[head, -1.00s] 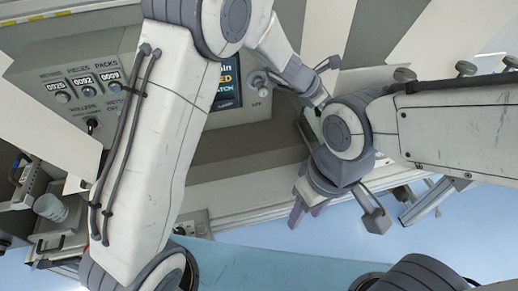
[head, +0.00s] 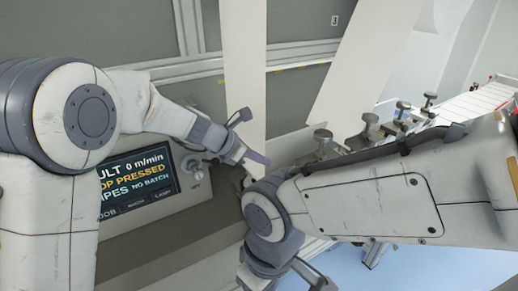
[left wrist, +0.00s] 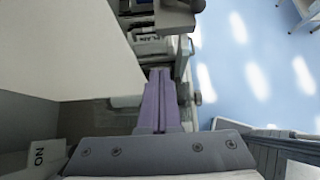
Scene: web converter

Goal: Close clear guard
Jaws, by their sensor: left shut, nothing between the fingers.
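I cannot make out a clear guard with certainty in either view; a see-through panel may be hidden behind my arms or out of frame. My left gripper (head: 256,158) is at the middle of the head view, shut and empty, beside a white web strip (head: 243,60) and above my right arm's wrist. In the left wrist view its purple fingers (left wrist: 160,75) lie together, pointing at rollers and metal machine parts (left wrist: 160,45). Whether the fingertips touch anything cannot be told. My right arm comes in from the right; its fingers fall outside the head view.
A screen (head: 137,182) shows a fault and a stop message, with a knob (head: 193,167) beside it. Another white web (head: 362,75) slants down at the right. Clamp knobs (head: 370,125) line the machine's edge near my right arm. Blue floor (head: 430,268) is open at the lower right.

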